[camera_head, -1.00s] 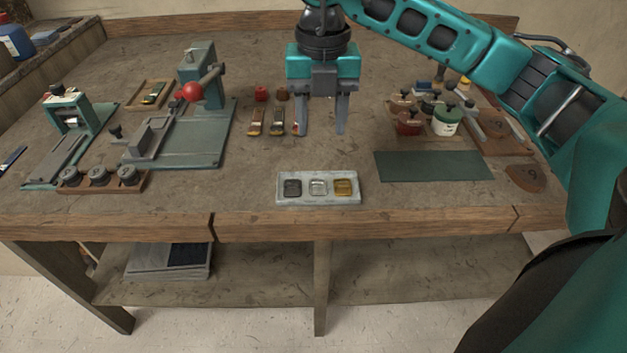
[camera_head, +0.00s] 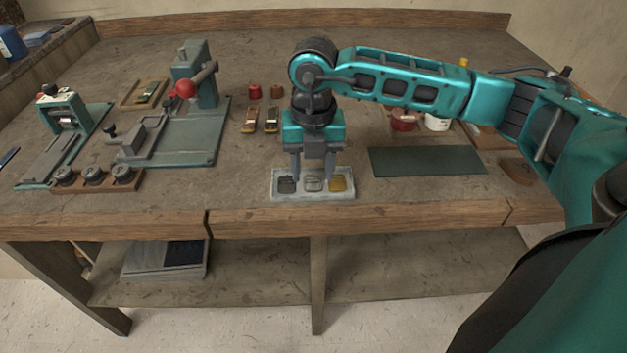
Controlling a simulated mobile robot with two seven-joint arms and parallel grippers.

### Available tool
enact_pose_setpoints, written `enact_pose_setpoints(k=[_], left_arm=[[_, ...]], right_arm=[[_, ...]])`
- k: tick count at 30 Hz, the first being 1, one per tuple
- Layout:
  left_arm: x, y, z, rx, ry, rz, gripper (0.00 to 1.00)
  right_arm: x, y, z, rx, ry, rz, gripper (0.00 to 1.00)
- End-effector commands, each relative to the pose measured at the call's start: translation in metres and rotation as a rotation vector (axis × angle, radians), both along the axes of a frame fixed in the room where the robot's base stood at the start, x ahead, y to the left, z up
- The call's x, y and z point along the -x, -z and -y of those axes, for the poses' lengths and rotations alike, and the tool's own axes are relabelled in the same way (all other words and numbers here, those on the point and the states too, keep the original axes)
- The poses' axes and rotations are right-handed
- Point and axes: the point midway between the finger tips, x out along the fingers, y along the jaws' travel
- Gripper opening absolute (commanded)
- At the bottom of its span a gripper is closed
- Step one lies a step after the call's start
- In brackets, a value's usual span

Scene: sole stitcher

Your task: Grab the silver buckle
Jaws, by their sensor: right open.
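The silver buckle (camera_head: 312,185) lies in the middle of a small pale tray (camera_head: 313,198) near the table's front edge. A dark buckle (camera_head: 287,185) lies to its left and a gold buckle (camera_head: 338,184) to its right in the same tray. My right gripper (camera_head: 312,178) is open and points down over the tray. Its fingers stand on either side of the silver buckle, near the gaps to the other two. Whether the fingertips touch anything cannot be told. My left gripper is not in view.
A green mat (camera_head: 428,161) lies right of the tray. A press with a red knob (camera_head: 184,89) and a wooden block with several dark knobs (camera_head: 93,178) stand at the left. Bare table lies left of the tray.

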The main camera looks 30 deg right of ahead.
Motion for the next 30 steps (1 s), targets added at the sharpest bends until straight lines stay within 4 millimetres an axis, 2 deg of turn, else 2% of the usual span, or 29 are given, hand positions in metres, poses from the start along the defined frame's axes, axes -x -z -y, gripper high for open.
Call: enact_pose_setpoints(k=[1,5,20,30], left_arm=[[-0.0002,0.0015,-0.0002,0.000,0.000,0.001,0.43],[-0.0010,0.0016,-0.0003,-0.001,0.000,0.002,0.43],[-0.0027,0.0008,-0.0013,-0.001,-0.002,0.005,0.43],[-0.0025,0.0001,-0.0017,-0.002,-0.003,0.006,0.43]], right_arm=[[0.0056,0.0126,-0.0009,0.003,-0.002,-0.025,0.49],[0.0057,0.0137,-0.0012,0.002,-0.002,-0.027,0.49],[0.0059,0.0141,0.0003,0.006,0.000,-0.028,0.03],[0.0058,0.0090,0.0013,0.009,0.002,-0.028,0.02]])
